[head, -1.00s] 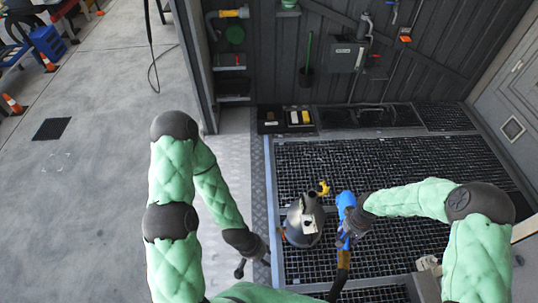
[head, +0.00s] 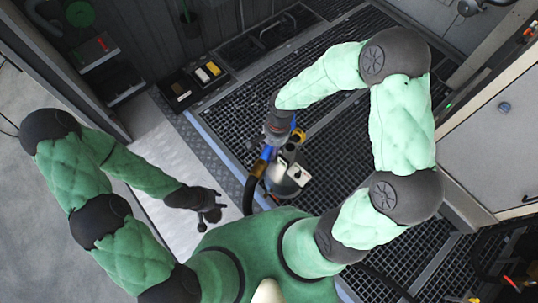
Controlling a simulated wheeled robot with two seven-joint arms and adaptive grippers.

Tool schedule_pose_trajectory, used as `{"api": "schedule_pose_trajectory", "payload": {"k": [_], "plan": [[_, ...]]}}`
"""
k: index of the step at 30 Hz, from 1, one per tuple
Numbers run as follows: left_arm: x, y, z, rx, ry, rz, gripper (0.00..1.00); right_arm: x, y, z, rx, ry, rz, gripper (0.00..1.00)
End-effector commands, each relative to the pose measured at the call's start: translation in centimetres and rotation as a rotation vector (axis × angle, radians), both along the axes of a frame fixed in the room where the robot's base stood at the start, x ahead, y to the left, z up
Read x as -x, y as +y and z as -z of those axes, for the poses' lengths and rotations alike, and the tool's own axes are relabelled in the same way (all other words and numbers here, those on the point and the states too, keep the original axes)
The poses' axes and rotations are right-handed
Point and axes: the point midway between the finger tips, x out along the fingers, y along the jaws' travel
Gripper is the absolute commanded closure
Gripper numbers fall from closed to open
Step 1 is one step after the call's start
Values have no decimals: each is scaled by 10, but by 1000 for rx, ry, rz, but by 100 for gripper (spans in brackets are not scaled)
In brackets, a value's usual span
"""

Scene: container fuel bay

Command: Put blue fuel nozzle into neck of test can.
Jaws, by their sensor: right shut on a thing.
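The blue fuel nozzle (head: 265,154) is in my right gripper (head: 278,132), which is shut on it above the test can. Only parts of the nozzle show, and its black hose hangs down to the left. The gripper and nozzle cover the can's top, so I cannot tell whether the spout is in the neck. A yellow part (head: 298,135) shows near the can's top. My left gripper (head: 210,208) is empty with its fingers apart, left of the can.
Dark floor grating (head: 330,130) surrounds the can. A black tray (head: 195,86) with yellow and white pieces lies at the back. A grey cabinet (head: 480,150) closes off the right. The pale metal strip (head: 165,215) at left is largely clear.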

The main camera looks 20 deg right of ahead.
Motion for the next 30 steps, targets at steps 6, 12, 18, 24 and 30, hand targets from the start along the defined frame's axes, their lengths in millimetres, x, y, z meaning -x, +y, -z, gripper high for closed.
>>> {"api": "schedule_pose_trajectory", "payload": {"k": [6,12,18,24,30], "plan": [[0,0,16,0,0,0,60,10,8,0,-13,25,141,98],[0,0,19,0,-1,0,60,11,9,3,-15,28,153,98],[0,0,29,0,-1,0,60,11,9,16,-14,28,151,98],[0,0,42,0,-1,0,60,11,9,33,-14,28,150,98],[0,0,55,0,-1,0,60,11,8,49,-14,28,150,98]]}}
